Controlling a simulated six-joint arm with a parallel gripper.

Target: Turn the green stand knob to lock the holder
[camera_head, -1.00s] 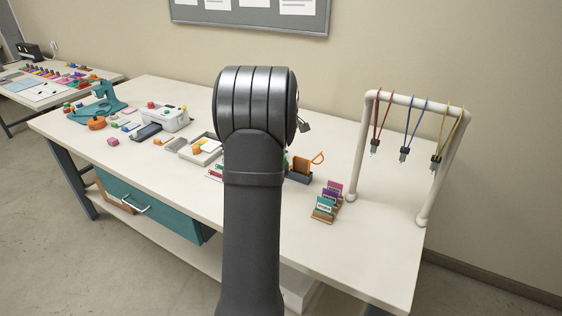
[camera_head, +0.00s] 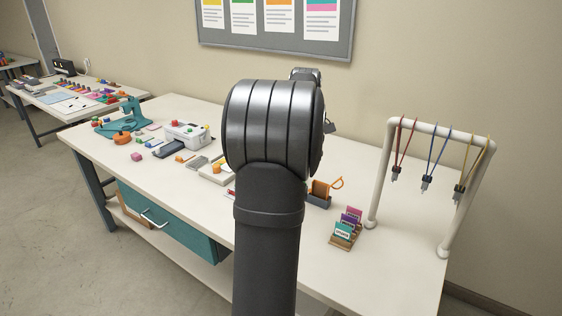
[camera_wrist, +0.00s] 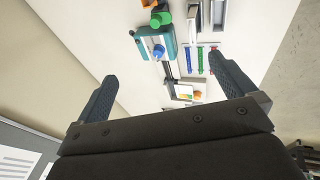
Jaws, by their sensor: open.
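My gripper (camera_wrist: 162,67) shows in the wrist view with its two dark fingers wide apart and nothing between the tips. Beyond the fingers, near the top middle of that view, a small green rounded part (camera_wrist: 157,19) stands beside a teal piece (camera_wrist: 150,45) with a blue round part (camera_wrist: 158,51) on it. I cannot tell for certain whether the green part is the stand knob. The gripper appears well above the table and apart from these things. In the head view my arm hides the gripper and the middle of the table.
The white workbench (camera_head: 390,255) carries a white rack with hanging cords (camera_head: 436,130), a card holder (camera_head: 346,229), a dark box with an orange item (camera_head: 320,200) and a white container (camera_head: 186,135). Coloured pens (camera_wrist: 200,60) lie in the wrist view.

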